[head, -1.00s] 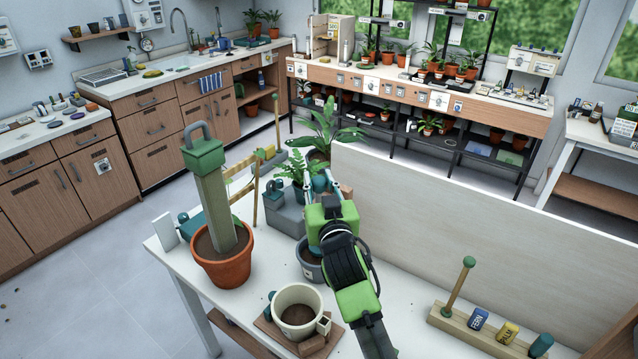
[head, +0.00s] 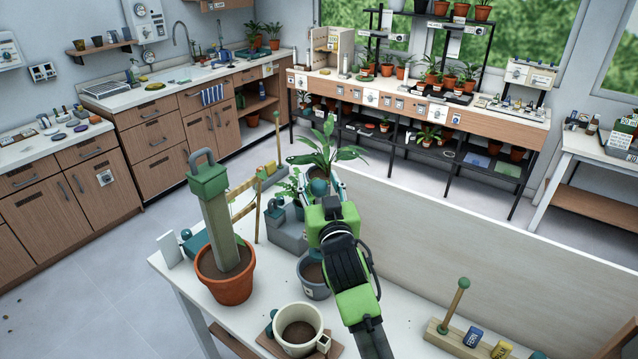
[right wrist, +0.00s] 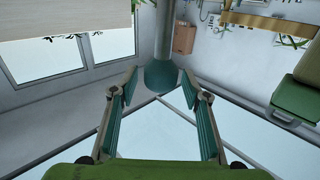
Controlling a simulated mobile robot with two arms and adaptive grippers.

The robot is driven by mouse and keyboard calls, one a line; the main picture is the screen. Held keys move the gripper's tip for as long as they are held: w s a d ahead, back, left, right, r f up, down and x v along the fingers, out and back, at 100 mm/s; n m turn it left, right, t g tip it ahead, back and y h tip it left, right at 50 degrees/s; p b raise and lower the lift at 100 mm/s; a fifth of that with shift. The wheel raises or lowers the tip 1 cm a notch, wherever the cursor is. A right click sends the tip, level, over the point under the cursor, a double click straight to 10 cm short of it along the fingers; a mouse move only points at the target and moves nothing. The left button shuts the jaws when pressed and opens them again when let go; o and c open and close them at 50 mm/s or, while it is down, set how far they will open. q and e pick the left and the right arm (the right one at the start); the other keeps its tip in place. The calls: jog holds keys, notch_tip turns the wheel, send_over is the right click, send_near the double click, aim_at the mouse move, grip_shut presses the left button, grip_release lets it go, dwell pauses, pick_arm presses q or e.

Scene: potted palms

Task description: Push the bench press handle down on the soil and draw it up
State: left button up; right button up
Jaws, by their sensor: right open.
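A round teal knob on a grey rod (right wrist: 161,76), which looks like the press handle, shows between my right fingertips in the right wrist view. It also shows in the head view (head: 319,187). My right gripper (head: 321,184) is open around the knob, and in the right wrist view (right wrist: 160,88) a gap shows on each side. A grey pot with dark soil (head: 314,278) stands on the bench, partly hidden by my right arm. A grey stepped block (head: 287,236), perhaps the press base, stands behind it. My left gripper is out of view.
A terracotta pot (head: 226,287) holds a tall green post with a grey loop (head: 214,190) left of my right arm. A cream mug of soil (head: 298,331) stands in front. A pale panel (head: 450,235) edges the bench. A wooden rack (head: 462,335) is at right.

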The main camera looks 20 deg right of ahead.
jog(key=shift+s+f, duration=0.15)
jog(key=shift+s, duration=0.15)
jog(key=s+a, duration=0.1)
jog(key=s, duration=1)
jog(key=shift+s+a, duration=0.15)
jog(key=shift+a, duration=0.1)
